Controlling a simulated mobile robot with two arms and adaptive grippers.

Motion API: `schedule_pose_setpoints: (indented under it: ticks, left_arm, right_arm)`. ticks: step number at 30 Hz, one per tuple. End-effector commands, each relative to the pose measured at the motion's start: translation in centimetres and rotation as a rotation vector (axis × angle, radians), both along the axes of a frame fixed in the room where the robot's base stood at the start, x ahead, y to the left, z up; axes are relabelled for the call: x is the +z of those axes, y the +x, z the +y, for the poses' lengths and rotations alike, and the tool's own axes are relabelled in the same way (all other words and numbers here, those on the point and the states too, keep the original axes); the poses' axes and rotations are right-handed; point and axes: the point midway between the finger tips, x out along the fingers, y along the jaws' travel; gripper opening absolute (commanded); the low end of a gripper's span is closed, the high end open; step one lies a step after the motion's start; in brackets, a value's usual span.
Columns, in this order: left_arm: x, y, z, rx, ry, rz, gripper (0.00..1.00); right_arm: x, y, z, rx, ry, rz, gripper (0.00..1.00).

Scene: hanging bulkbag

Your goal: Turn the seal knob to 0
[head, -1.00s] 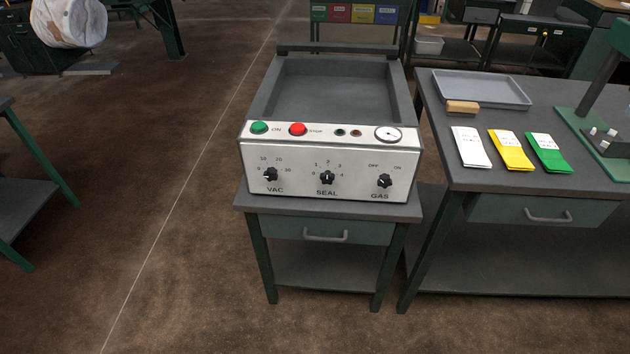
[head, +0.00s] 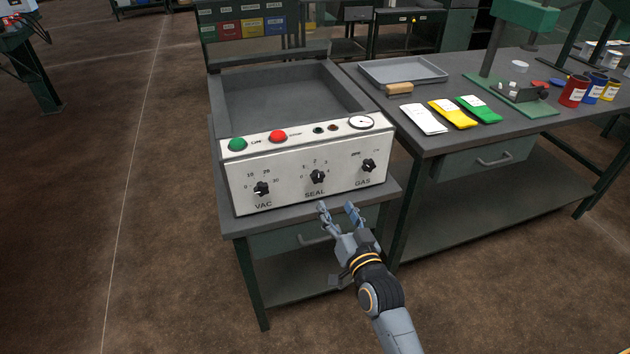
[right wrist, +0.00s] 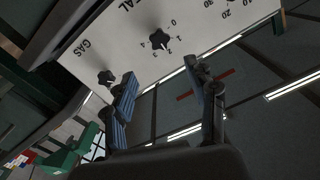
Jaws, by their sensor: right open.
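The black seal knob (head: 317,177) sits in the middle of the white front panel (head: 290,190) of the sealing machine, with a dial marked from 0 up around it. Its pointer looks turned up, near 2, in the head view. It also shows in the right wrist view, where the knob (right wrist: 160,39) is beyond the fingertips. My right gripper (head: 338,206) is open and empty, just below and in front of the seal knob, apart from it. In the right wrist view its fingers (right wrist: 165,88) are spread wide. My left gripper is not in view.
The VAC knob (head: 261,189) is left of the seal knob and the GAS knob (head: 368,165) right. A green button (head: 237,144) and a red button (head: 278,136) sit above. The bench (head: 440,140) at right holds a grey tray (head: 403,71) and several packets.

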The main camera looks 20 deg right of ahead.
Motion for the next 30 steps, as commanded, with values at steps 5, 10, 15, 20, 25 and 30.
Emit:
schedule_pose_setpoints:
  ticks: [5,10,15,20,25,30]
  left_arm:
    - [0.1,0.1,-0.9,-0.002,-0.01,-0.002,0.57]
    - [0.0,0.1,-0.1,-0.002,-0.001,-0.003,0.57]
    - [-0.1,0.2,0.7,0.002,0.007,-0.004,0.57]
    - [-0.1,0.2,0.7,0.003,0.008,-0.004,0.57]
    - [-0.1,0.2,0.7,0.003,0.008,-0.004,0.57]
    - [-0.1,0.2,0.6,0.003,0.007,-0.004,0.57]
  right_arm:
    - [0.2,4.0,0.2,0.001,0.0,-0.001,0.57]
    - [0.1,7.5,0.3,0.001,-0.001,0.0,0.57]
    - [-0.1,10.1,0.4,0.001,-0.001,0.002,0.57]
    - [0.0,11.4,0.4,0.0,-0.001,0.001,0.57]
    - [-0.1,11.6,0.4,0.001,-0.001,0.002,0.57]
    - [-0.1,11.6,0.4,0.001,-0.001,0.002,0.55]
